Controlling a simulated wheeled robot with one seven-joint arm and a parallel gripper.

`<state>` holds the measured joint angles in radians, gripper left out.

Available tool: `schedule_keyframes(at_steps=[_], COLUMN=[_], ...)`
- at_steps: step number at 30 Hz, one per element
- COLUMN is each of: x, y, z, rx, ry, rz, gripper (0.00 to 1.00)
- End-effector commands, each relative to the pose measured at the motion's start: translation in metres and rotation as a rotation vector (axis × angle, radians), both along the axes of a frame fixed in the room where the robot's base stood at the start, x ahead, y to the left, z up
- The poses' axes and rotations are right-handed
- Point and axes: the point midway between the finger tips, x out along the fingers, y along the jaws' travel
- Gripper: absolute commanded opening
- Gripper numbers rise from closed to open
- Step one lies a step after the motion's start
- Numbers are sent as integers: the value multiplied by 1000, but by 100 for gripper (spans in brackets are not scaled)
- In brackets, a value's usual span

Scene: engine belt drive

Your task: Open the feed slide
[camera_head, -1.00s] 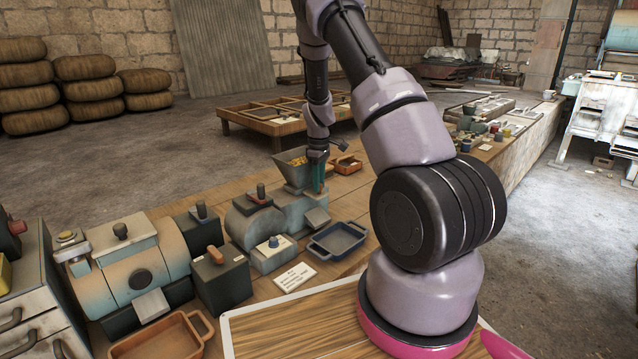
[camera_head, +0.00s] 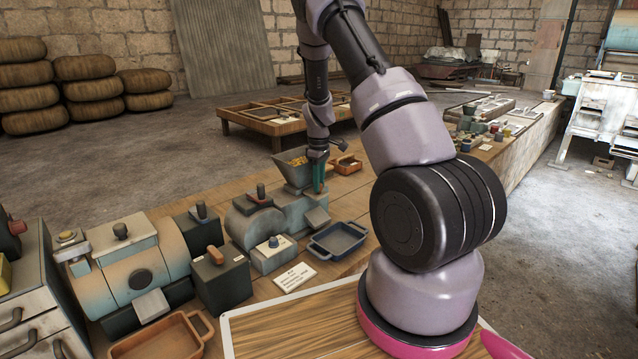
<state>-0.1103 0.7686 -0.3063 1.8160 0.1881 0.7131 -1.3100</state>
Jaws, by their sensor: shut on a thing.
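My gripper (camera_head: 318,184) reaches down to the right end of the grey-green machine (camera_head: 295,210), just beside its hopper (camera_head: 296,168), which holds yellow-orange bits. Its teal fingers are shut on a small reddish-brown piece, which looks like the handle of the feed slide (camera_head: 321,187). The fingers and the machine body hide most of the slide, so I cannot tell how far it is open. A blue tray (camera_head: 338,252) stands in front of the machine's chute (camera_head: 317,217).
A control box with a blue knob (camera_head: 273,243) and a box with an orange-brown lever (camera_head: 216,256) stand to the left. A larger machine (camera_head: 135,255) is farther left. A small orange tray (camera_head: 347,165) lies behind my gripper.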

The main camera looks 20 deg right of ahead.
Motion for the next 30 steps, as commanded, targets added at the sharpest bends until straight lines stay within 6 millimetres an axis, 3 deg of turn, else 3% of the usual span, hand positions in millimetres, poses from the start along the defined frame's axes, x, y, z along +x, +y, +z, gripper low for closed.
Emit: schedule_keyframes(at_steps=[6,13,20,21,23,30], x=[-2,-26,-26,-26,-26,-26], y=[-2,-11,-11,-11,-11,-11], z=[1,1,0,1,0,0], rx=[0,1,0,0,0,0], ry=[-1,-1,-1,-1,-1,-1], rz=[-1,-2,0,0,0,0], gripper=[0,0,0,41,60,60])
